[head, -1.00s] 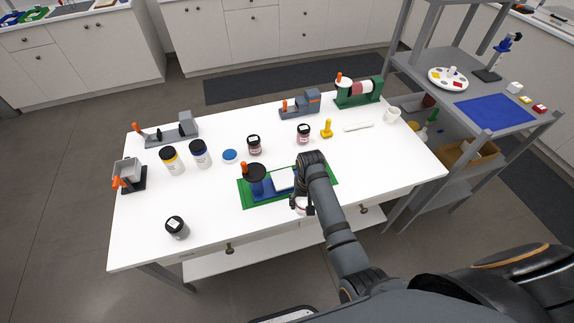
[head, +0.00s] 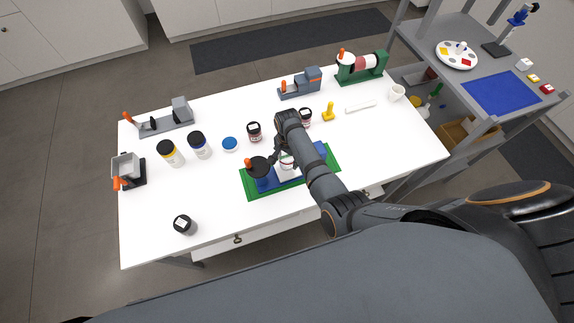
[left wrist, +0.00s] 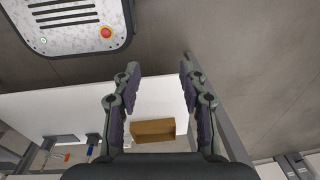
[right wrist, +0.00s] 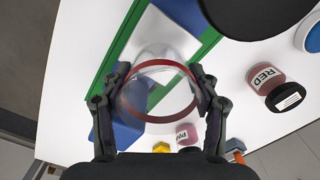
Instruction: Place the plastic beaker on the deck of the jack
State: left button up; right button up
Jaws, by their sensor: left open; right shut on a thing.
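The plastic beaker (right wrist: 158,90) is clear with a red rim. My right gripper (right wrist: 155,82) is shut on it in the right wrist view. In the head view, the right gripper (head: 281,150) and the beaker (head: 287,164) are over the jack, which has a blue base (head: 263,184) and a pale deck, mostly hidden by the beaker and arm. A black round knob with an orange handle (head: 258,166) stands left of the beaker. I cannot tell whether the beaker touches the deck. My left gripper (left wrist: 158,72) is open and empty.
The jack sits on a green mat (head: 250,192). A red-label jar (head: 254,131), a blue lid (head: 230,144), a blue-label jar (head: 199,145) and a yellow-label jar (head: 170,153) stand beyond and left. A dark-lidded jar (head: 185,225) is at front left. The table's front middle is clear.

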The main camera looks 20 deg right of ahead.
jog(key=shift+f+b, duration=0.6)
notch_tip(320, 180, down, 2)
jog(key=b, duration=0.3)
jog(key=shift+s+f, duration=0.15)
jog(key=shift+f, duration=0.05)
jog(key=shift+r, duration=0.1)
jog(key=o, duration=1)
jog(key=shift+c, duration=0.2)
pick_arm(q)
jog(key=w+f, duration=0.1)
jog(key=f, duration=0.1)
jog(key=w+f, duration=0.1)
jog(key=shift+w+a+f, duration=0.15)
jog(key=shift+a+f, duration=0.05)
jog(key=shift+f, duration=0.2)
pick_arm(e)
notch_tip(320, 180, up, 7)
jog(key=p, duration=0.7)
jog(key=shift+r+p, duration=0.2)
jog(key=shift+p, duration=0.15)
pick_arm(q)
notch_tip(320, 180, up, 7)
jog(key=shift+s+f+b, duration=0.15)
jog(key=shift+s+b, duration=0.1)
jog(key=shift+b, duration=0.1)
pick_arm(e)
jog(key=shift+r, duration=2.3)
